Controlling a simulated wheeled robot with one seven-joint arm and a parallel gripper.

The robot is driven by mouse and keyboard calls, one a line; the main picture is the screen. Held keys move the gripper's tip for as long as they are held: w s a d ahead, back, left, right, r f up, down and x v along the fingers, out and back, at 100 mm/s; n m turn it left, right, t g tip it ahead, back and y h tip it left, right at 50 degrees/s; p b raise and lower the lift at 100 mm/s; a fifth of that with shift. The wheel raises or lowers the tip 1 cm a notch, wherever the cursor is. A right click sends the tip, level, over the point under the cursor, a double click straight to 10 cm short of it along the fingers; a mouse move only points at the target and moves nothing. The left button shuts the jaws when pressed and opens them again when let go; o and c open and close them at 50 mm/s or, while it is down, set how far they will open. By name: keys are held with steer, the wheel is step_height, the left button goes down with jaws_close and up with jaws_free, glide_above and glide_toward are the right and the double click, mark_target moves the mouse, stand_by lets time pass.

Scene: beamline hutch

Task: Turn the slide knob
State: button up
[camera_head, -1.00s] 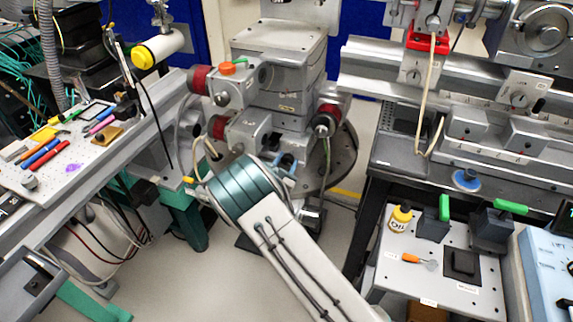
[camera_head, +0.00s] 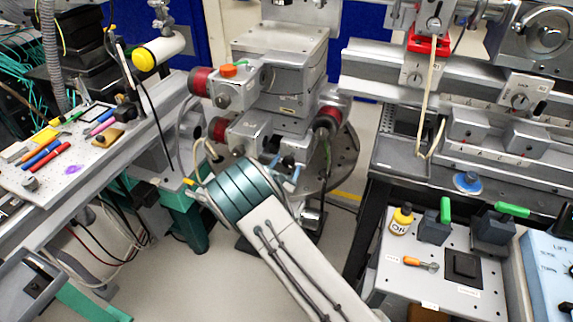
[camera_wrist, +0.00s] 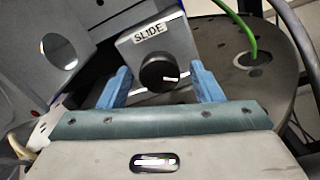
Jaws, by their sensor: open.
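The slide knob (camera_wrist: 160,74) is a round black knob with a white pointer line, on a grey block under a white "SLIDE" label (camera_wrist: 149,33). The pointer line points right in the wrist view. My gripper (camera_wrist: 160,70) is open, with one blue finger on each side of the knob in that view. Gaps show between the fingers and the knob, and I cannot tell how deep the fingertips reach along it. In the head view my gripper's blue fingers (camera_head: 291,173) show only in part beside the grey stage stack, and my wrist hides the knob.
The grey stage stack (camera_head: 279,75) with red-capped motors stands on a round dark base (camera_head: 343,160). A green cable (camera_wrist: 240,35) rises through the plate in the wrist view. A tool-covered bench (camera_head: 60,200) is at left, a rail (camera_head: 380,75) at right.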

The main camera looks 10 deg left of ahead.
steer(key=s+a, duration=0.2)
steer(key=s, duration=1.1)
